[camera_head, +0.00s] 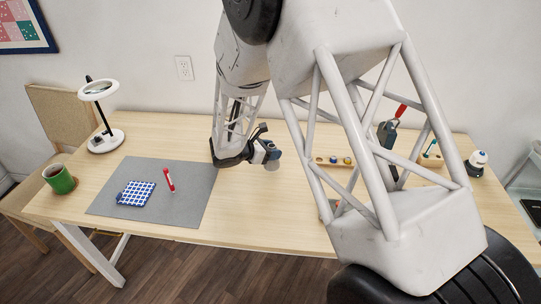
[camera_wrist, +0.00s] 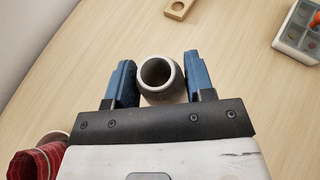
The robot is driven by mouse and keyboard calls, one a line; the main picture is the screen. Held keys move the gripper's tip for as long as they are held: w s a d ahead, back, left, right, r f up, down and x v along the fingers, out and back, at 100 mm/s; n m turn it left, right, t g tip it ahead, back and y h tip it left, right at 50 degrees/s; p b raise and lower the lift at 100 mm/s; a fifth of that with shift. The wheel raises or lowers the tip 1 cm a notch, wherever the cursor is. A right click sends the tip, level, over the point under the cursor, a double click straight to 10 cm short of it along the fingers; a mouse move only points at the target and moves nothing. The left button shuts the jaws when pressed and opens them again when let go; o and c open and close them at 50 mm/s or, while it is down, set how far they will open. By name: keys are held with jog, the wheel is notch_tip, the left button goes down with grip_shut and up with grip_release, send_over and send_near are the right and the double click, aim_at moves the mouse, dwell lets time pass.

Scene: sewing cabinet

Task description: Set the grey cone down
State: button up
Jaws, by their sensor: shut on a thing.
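The grey cone (camera_wrist: 161,92) is a small grey piece with a round dark opening at its end, held between the two blue fingers of my gripper (camera_wrist: 160,76) in the wrist view. In the head view the cone (camera_head: 272,165) shows small below my gripper (camera_head: 268,153), over the bare middle of the table, right of the grey mat. Whether its base touches the tabletop cannot be told. My gripper is shut on the cone; its lower part is partly hidden in the wrist view.
On the table (camera_head: 250,215), the grey mat (camera_head: 110,205) holds a blue checked cloth (camera_head: 136,193) and a red-and-white stick (camera_head: 169,180). A wooden holder (camera_head: 322,162) stands right of my gripper. A compartment tray (camera_wrist: 300,45) and red fabric (camera_wrist: 38,163) show in the wrist view.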

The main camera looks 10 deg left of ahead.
jog(key=shift+w+a, duration=0.25)
jog(key=shift+w, duration=0.45)
jog(key=shift+f, duration=0.1)
jog(key=shift+f, duration=1.65)
jog(key=shift+f, duration=0.1)
jog(key=o, duration=0.9)
jog(key=shift+o, duration=0.2)
jog(key=v, duration=1.2)
jog(key=shift+d, duration=0.1)
